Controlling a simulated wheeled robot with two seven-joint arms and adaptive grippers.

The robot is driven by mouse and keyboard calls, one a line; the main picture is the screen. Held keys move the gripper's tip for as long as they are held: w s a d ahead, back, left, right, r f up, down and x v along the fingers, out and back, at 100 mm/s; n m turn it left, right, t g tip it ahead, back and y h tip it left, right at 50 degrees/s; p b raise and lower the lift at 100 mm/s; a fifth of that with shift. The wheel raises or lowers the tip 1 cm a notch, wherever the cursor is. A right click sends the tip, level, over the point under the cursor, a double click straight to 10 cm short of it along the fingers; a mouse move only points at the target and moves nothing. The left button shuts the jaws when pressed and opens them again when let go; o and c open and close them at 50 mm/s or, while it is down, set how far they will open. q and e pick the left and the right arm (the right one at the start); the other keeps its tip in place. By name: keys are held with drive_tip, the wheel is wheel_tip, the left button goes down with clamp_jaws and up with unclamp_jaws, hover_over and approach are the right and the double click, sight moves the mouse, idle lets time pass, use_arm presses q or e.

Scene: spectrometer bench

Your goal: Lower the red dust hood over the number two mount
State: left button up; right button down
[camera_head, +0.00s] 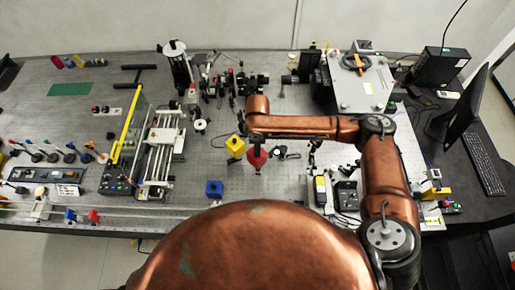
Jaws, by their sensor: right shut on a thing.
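The red dust hood (257,159) is a small red block near the middle of the bench. My right arm reaches in from the right, and my right gripper (256,142) is over the red hood, shut on it. The arm's end partly hides the hood's top. I cannot tell whether the hood touches the bench or hangs above it. The number two mount cannot be made out; mount numbers are too small to read. My left gripper is not in view.
A yellow block (235,145) stands close left of the red hood. A blue block (214,188) sits nearer the front edge. A linear stage (160,150) stands to the left. Optical parts line the back. Small devices (320,190) stand right of the hood.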

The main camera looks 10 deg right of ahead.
drive_tip(key=shift+f, duration=0.45)
drive_tip(key=shift+f+b, duration=0.4)
drive_tip(key=shift+f, duration=1)
drive_tip(key=shift+f, duration=0.25)
drive_tip(key=shift+p, duration=0.4)
drive_tip(key=shift+f, duration=0.1)
drive_tip(key=c, duration=1.8)
unclamp_jaws()
wheel_tip(320, 180, up, 12)
